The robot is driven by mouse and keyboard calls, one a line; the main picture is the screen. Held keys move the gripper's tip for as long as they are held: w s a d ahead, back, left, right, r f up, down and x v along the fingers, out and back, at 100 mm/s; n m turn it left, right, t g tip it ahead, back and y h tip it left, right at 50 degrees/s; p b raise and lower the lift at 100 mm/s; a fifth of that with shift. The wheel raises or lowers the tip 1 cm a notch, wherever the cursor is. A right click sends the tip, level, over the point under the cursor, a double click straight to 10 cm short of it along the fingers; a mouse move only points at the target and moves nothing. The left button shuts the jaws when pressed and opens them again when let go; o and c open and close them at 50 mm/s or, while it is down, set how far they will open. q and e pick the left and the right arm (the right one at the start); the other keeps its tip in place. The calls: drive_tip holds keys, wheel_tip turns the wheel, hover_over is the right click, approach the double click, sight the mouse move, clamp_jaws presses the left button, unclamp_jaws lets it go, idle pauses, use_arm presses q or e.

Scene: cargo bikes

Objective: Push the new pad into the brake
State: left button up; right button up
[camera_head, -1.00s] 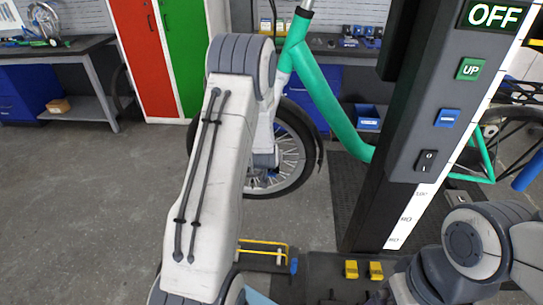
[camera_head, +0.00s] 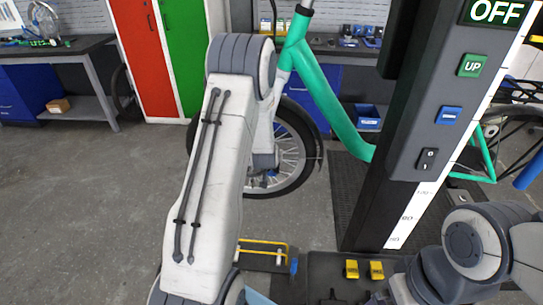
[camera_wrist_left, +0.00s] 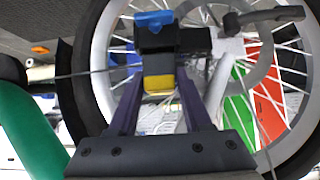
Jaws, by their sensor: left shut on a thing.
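My left gripper (camera_wrist_left: 159,78) reaches up to the wheel in the left wrist view, its two dark purple fingers on either side of a small yellow piece, which I take to be the new pad (camera_wrist_left: 158,84). The pad lies directly below a black brake block (camera_wrist_left: 172,41), with a blue part (camera_wrist_left: 154,20) on top. I cannot tell how far the pad sits inside the brake.
A green bike frame (camera_head: 325,98) rises beside the wheel. A black lift column (camera_head: 385,150) with UP and OFF labels stands to the right. A grey workbench (camera_head: 55,48) is at the back left. The floor at left is clear.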

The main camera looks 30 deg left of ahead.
use_arm(q)
drive_tip(key=shift+f+b, duration=0.9)
drive_tip(key=shift+f, duration=0.25)
drive_tip(key=o, duration=1.2)
drive_tip(key=shift+s, duration=0.1)
drive_tip(key=shift+f, duration=0.1)
drive_tip(key=v, duration=1)
drive_tip(key=s+d+r+m+g+h+p, duration=0.1)
drive_tip(key=s+d+r+m+g+h, duration=0.2)
drive_tip(key=d, duration=0.8)
drive_tip(key=s+d+r+m+h, duration=0.25)
drive_tip(key=s+d, duration=0.25)
drive_tip(key=d, duration=0.6)
drive_tip(key=s+d+r+m+g, duration=0.1)
drive_tip(key=s+d+m+g, duration=0.1)
drive_tip(key=s, duration=0.5)
drive_tip(key=s+d+r+m+g+p, duration=0.1)
drive_tip(key=s+d+r+m+g, duration=0.1)
drive_tip(key=s, duration=0.5)
drive_tip(key=s+d+r+m+g, duration=0.2)
drive_tip(key=s+d+m, duration=0.1)
drive_tip(key=s, duration=0.4)
drive_tip(key=shift+s+d+p, duration=0.15)
drive_tip(key=shift+d+p, duration=0.15)
drive_tip(key=shift+p, duration=0.05)
